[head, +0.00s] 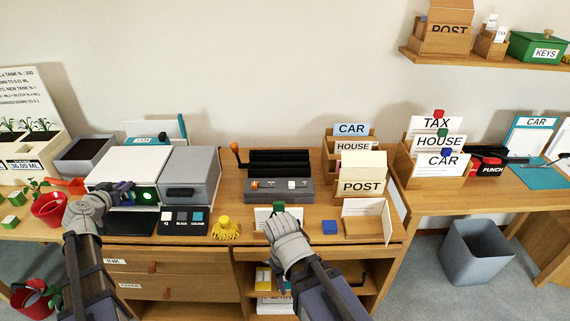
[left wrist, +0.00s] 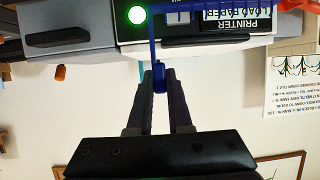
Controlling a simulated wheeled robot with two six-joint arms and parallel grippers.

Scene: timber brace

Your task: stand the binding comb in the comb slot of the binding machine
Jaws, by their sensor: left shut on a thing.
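My left gripper (head: 112,192) is in front of the printer (head: 122,165) at the left of the desk. It is shut on a thin dark blue piece with a grip knob, which I take as the binding comb (left wrist: 158,76); its long blue bar runs along the top of the left wrist view. In the head view, only a little of it shows. The binding machine (head: 279,189) stands mid-desk, grey with black ridged slots and an orange-knobbed lever. My right gripper (head: 279,216) is in front of it, by a white card with a green knob (head: 278,206); its fingers are mostly hidden.
A grey box (head: 189,176) stands between printer and binding machine. Letter holders (head: 362,187) stand right of the machine. A red pot (head: 48,208) is at the left.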

